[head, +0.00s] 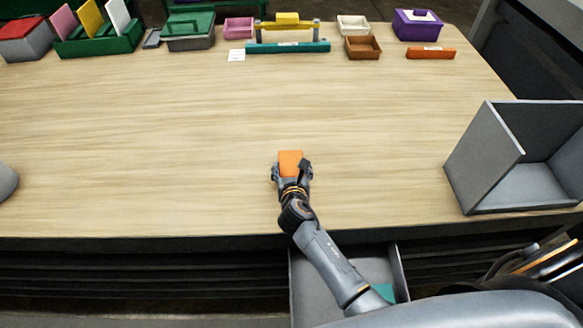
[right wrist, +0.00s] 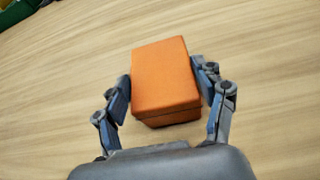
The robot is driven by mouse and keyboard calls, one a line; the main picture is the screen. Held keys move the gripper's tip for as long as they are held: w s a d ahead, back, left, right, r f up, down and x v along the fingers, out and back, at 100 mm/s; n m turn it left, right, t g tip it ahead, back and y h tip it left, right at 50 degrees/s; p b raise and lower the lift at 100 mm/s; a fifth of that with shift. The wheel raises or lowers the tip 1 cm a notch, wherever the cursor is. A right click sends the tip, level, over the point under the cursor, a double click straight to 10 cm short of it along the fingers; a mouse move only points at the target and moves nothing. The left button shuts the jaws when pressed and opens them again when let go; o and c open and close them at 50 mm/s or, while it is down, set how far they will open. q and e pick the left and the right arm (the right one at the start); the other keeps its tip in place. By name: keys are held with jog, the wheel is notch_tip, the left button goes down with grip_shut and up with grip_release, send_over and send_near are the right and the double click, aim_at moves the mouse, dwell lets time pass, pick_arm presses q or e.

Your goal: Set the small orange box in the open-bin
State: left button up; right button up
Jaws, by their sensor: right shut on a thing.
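The small orange box (head: 290,162) is between the fingers of my right gripper (head: 291,173), near the middle of the table's front part. In the right wrist view the orange box (right wrist: 165,78) fills the gap between the two fingers of the right gripper (right wrist: 166,92), which is shut on its sides. I cannot tell whether its underside touches the table. A grey open-sided bin (head: 487,158) stands at the right end of the table, apart from the gripper. My left gripper is not in view.
Along the table's back stand a green box with dividers (head: 98,43), a pink tray (head: 238,28), a brown tray (head: 362,47), a purple box (head: 417,28) and a flat orange piece (head: 431,53). An open drawer (head: 398,272) juts out below the front edge. The middle tabletop is clear.

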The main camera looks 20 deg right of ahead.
jog(key=shift+f, duration=0.15)
jog(key=o, duration=1.3)
